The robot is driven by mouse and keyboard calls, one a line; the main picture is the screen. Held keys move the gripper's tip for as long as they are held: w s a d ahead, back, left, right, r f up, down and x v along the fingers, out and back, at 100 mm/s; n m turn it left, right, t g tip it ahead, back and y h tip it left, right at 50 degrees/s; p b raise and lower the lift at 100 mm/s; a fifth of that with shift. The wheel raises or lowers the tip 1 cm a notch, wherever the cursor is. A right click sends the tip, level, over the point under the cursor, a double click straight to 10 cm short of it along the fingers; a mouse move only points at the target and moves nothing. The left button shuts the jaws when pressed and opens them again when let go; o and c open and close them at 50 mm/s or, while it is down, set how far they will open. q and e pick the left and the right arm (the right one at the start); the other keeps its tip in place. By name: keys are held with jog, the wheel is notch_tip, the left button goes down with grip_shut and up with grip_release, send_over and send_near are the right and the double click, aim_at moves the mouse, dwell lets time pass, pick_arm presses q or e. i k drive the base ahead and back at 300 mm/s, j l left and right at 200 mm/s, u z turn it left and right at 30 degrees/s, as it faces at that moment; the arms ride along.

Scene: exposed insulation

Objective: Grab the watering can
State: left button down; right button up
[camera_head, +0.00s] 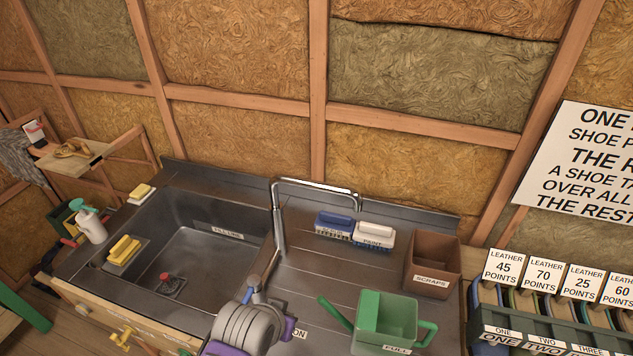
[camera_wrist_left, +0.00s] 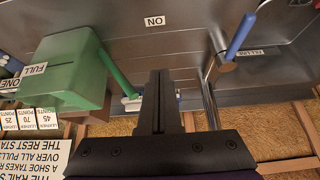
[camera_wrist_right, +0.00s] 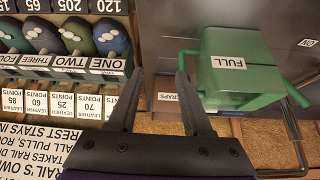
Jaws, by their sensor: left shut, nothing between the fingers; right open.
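The green watering can (camera_head: 398,318), labelled FULL, stands upright on the metal counter right of the sink. Its spout points left and its looped handle is on the right in the head view. In the left wrist view the can (camera_wrist_left: 62,60) is left of my left gripper (camera_wrist_left: 158,75), which is shut, empty and apart from it. In the right wrist view my right gripper (camera_wrist_right: 158,78) is open and empty. The can (camera_wrist_right: 236,48) lies right of its fingers, with the handle (camera_wrist_right: 186,54) close to the right fingertip; I cannot tell if they touch.
The tap (camera_head: 279,215) rises beside the sink (camera_head: 200,258). A brown SCRAPS box (camera_head: 432,262) and two brushes (camera_head: 335,224) stand behind the can. Counter between tap and can is mostly clear.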

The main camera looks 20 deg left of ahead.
aim_at(386, 323)
jog(key=k+j+z, duration=0.15)
jog(key=z, duration=0.2)
jog(key=k+j+z, duration=0.2)
jog(key=z, duration=0.15)
jog(key=k+j+z, duration=0.15)
jog(key=z, duration=0.25)
jog(key=k, duration=0.05)
